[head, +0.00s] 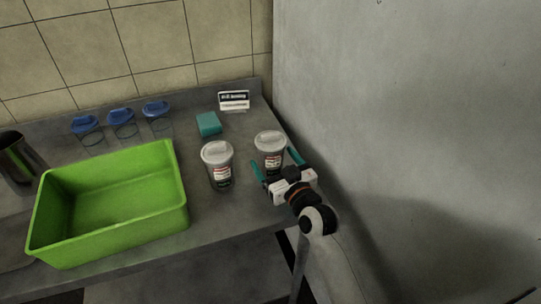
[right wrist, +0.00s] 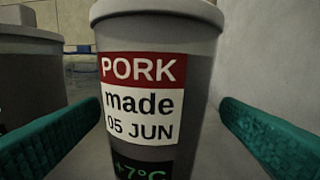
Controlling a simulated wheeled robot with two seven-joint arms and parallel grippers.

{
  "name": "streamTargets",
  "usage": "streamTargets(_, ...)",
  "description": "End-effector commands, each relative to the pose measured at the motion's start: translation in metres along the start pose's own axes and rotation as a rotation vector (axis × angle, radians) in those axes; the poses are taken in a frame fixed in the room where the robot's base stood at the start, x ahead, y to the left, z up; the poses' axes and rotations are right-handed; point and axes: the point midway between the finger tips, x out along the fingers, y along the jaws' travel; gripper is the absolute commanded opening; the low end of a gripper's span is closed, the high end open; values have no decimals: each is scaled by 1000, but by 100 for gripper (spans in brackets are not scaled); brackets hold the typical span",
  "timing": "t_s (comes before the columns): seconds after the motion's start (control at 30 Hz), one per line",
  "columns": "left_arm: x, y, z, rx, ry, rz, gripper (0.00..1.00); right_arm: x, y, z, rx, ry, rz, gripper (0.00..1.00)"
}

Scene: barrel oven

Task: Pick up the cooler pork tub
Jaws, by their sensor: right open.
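Two grey lidded tubs stand upright on the grey counter (head: 215,250). The right tub (head: 270,148) is between the open teal fingers of my right gripper (head: 277,170). In the right wrist view this tub (right wrist: 190,60) fills the middle, with a label reading PORK, made 05 JUN, and a green readout of about +7°C. The fingers are on both sides of it and look apart from it. The left tub (head: 218,168) stands just left of it; it shows partly at the left edge of the right wrist view (right wrist: 28,80), its label cut off. My left gripper is not in view.
An empty green bin (head: 110,243) stands left of the tubs. Several clear containers with blue lids (head: 122,116) line the back. A teal block (head: 209,124) and a small sign (head: 233,100) are behind the tubs. A grey wall (head: 420,120) rises close on the right.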

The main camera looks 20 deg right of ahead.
Motion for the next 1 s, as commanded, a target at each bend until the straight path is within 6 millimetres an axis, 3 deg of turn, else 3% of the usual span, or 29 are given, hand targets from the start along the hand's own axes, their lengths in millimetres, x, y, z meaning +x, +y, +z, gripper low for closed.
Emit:
streamTargets(0.23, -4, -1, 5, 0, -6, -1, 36, 35, 3, 2, 1, -2, -1, 86)
streamTargets(0.53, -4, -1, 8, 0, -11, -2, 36, 38, 3, 1, 1, 0, -1, 85)
streamTargets(0.9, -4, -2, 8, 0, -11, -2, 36, 38, 3, 1, 1, 0, -1, 24)
streamTargets(1.0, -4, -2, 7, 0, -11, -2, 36, 38, 2, 3, 1, -5, -2, 22)
